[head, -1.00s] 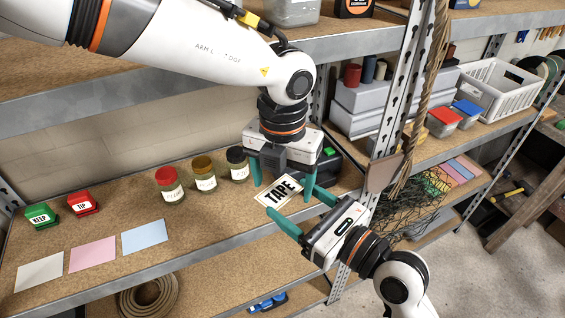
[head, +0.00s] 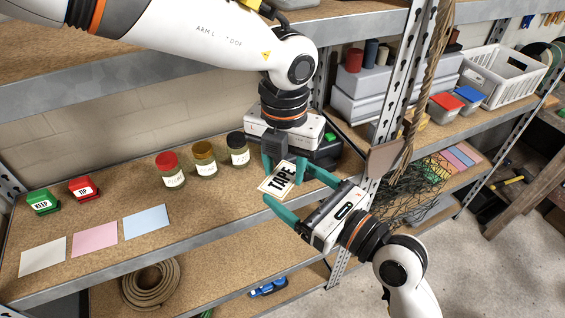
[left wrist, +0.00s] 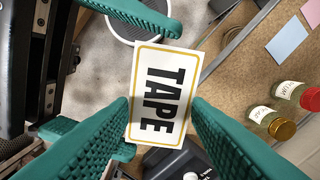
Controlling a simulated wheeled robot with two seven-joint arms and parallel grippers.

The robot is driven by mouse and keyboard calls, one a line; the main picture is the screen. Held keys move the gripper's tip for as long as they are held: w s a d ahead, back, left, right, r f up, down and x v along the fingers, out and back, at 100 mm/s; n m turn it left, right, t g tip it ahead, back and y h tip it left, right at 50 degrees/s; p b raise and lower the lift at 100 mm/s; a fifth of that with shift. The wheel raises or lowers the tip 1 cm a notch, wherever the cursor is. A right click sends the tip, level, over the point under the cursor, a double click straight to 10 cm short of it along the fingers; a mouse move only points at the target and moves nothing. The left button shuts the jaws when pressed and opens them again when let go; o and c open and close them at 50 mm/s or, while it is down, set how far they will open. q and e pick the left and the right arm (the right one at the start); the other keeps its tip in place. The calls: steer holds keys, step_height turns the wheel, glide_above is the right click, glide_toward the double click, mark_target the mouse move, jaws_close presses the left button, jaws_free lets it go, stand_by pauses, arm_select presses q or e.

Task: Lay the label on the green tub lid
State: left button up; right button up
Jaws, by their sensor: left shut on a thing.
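The white label (head: 277,181) with a gold border reads TAPE. My left gripper (head: 285,172) is shut on it, one teal finger against each long edge. In the left wrist view the label (left wrist: 161,95) sits between my left fingers (left wrist: 162,105). My right gripper (head: 284,183) comes in from the lower right; its fingers are spread near the label's two ends and look open. I cannot make out the green tub lid for certain; a green patch (head: 438,172) shows through the dark net on the right shelf.
Red, yellow and black lidded jars (head: 204,160) stand left of my grippers. Green KEEP (head: 42,202) and red TIP (head: 84,188) blocks and coloured cards (head: 95,239) lie farther left. A rope (head: 425,90) hangs there.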

arm_select(q)
steer(key=shift+c, duration=0.2)
arm_select(e)
steer(key=shift+o, duration=0.7)
